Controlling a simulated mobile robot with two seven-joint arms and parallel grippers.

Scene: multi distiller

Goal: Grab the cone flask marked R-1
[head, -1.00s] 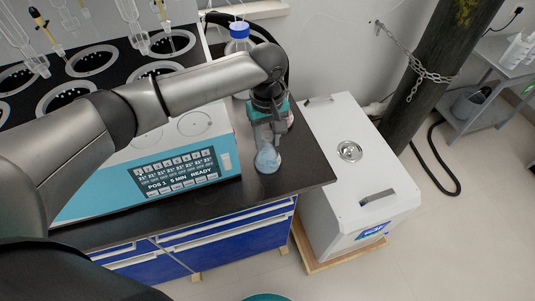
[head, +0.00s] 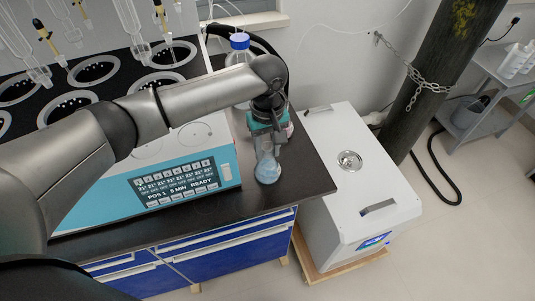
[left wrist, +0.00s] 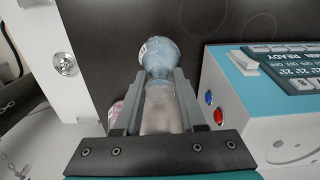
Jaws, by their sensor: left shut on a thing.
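The cone flask (head: 267,171) is clear glass with pale blue contents at its wide base. It is at the right end of the dark bench top, beside the distiller's front right corner. My left gripper (head: 266,143) is shut on the flask's neck from above. In the left wrist view the flask (left wrist: 158,58) lies between the two fingers of my gripper (left wrist: 157,98), with its wide end beyond the fingertips. I cannot read a mark on it. I cannot tell whether its base touches the bench. My right gripper is not in view.
The teal and white distiller (head: 231,160) stands left of the flask, with a display reading READY. A white box unit (head: 352,180) on a wooden base stands right of the bench. Some bench top (head: 308,167) right of the flask is clear.

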